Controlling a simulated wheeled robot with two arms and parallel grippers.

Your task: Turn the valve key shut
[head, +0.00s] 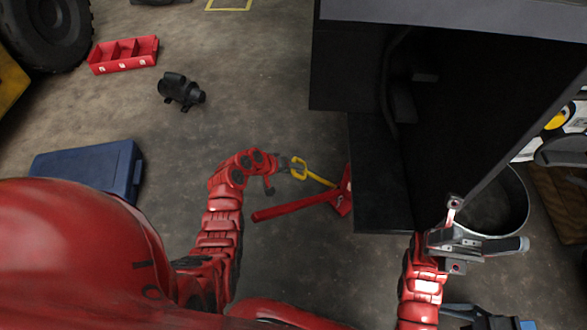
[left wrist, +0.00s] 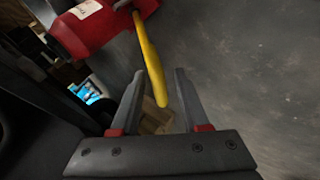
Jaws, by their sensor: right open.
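A yellow handle with a looped end (head: 300,168) reaches from a red fixture (head: 346,192) beside the dark machine body; I take the handle for the valve key. In the left wrist view the yellow bar (left wrist: 150,62) runs down from a red body (left wrist: 92,28), its end between my fingers. My left gripper (head: 288,168) is at the looped end. Its fingers (left wrist: 160,98) stand apart with gaps beside the bar; contact cannot be made out. My right gripper (head: 492,244) is open and empty at the right, above a round metal bin.
A long red bar (head: 298,208) slants below the handle. The dark machine body (head: 375,170) bounds the right. The round bin (head: 500,205) stands right of it. A blue case (head: 85,165), black motor-like part (head: 180,90) and red tray (head: 124,55) lie left. Floor between is clear.

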